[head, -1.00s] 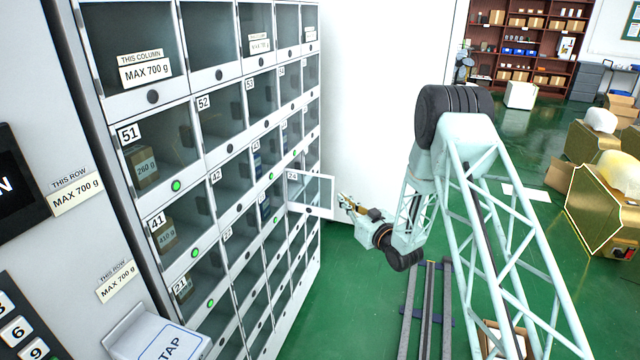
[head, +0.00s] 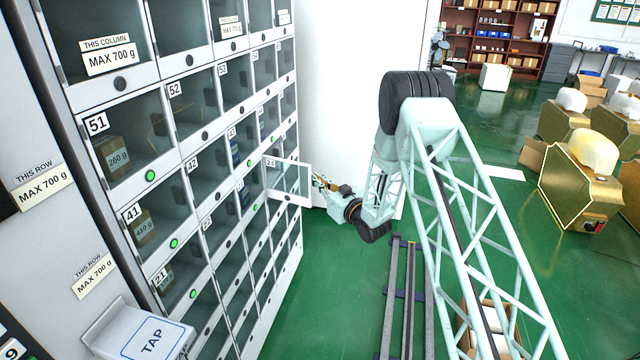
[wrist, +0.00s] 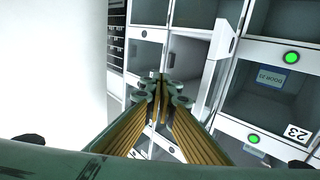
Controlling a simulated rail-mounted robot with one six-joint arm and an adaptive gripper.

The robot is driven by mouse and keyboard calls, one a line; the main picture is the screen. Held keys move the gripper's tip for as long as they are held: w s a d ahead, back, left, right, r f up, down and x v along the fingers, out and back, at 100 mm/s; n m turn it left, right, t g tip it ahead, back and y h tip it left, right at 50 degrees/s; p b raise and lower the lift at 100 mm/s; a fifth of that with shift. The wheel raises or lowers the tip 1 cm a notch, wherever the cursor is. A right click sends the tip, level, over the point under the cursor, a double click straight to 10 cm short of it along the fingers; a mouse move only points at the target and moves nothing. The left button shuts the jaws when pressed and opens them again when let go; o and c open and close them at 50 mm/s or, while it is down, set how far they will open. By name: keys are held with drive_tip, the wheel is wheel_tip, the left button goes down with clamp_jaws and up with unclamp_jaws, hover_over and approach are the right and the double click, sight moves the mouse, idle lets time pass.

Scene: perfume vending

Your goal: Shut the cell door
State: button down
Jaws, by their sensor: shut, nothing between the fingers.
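The open cell door (head: 304,183), a clear pane in a white frame, stands out from the cabinet front at the cell whose label seems to read 24. In the wrist view a white door frame (wrist: 221,40) shows edge-on beside an open cell. My gripper (head: 315,179) is at the door's free outer edge, on the side away from the cabinet. Whether it touches the door cannot be told. In the wrist view my gripper (wrist: 163,84) has its fingertips together, with nothing between them.
The locker cabinet (head: 197,148) has rows of shut clear doors, several with green lights, and boxes in some cells. A TAP box (head: 150,343) juts out at its front. A white wall (head: 350,90) stands behind the door. Green floor with floor rails (head: 407,290) lies to the right.

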drive_tip(key=x, duration=0.9)
drive_tip(key=shift+b, duration=0.4)
drive_tip(key=shift+a, duration=0.1)
idle(1.2)
drive_tip(key=shift+s, duration=0.1)
drive_tip(key=v, duration=1.2)
drive_tip(key=shift+w, duration=0.2)
idle(0.3)
